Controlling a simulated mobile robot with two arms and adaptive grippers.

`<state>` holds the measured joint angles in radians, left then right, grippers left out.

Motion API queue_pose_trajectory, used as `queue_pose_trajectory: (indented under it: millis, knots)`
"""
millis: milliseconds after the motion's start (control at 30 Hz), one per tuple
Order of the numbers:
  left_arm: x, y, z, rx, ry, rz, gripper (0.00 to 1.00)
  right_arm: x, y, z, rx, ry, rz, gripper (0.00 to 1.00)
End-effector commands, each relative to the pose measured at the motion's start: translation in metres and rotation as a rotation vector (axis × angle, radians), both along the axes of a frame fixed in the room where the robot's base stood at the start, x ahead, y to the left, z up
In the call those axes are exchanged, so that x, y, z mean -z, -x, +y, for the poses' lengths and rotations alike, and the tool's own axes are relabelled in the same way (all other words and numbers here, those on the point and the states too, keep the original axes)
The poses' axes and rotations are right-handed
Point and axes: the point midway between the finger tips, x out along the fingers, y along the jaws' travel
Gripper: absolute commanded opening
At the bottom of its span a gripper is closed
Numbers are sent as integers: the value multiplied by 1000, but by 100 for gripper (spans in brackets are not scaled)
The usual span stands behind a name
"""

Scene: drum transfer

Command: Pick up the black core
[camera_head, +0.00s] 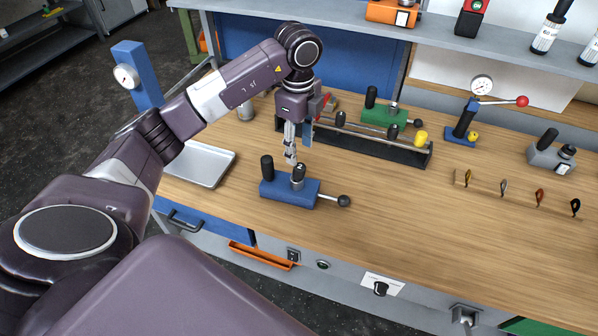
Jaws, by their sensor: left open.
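A blue fixture block (290,194) stands on the wooden bench. It carries a tall black post (267,166) on its left and a metal sleeve with a black-topped piece (299,171), which looks like the black core, near its middle. My left gripper (291,158) points down just above and slightly left of this piece. It is open, with nothing visible between its fingers; I cannot tell whether a fingertip touches the piece. My right gripper is not in view.
A lever with a black ball (344,201) sticks out right of the blue block. A dark rack (373,148) stands behind, with a green fixture (385,117) beyond it. A metal tray (203,165) lies to the left. The bench's front middle is clear.

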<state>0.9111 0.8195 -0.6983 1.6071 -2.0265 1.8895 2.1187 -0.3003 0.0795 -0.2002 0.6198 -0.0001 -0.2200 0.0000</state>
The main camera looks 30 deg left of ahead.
Motion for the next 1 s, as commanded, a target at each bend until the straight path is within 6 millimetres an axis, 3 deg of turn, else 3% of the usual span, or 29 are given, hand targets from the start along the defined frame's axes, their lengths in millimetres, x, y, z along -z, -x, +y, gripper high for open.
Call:
queue_pose_trajectory:
  millis: [600, 867, 1000]
  knots:
    - [72, 8, -1, 0, -4, 5, 43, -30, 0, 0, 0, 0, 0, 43]
    - [77, 8, -1, 1, -4, 3, 43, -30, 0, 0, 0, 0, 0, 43]
    - [76, 8, -1, 1, -4, 3, 29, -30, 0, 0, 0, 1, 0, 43]
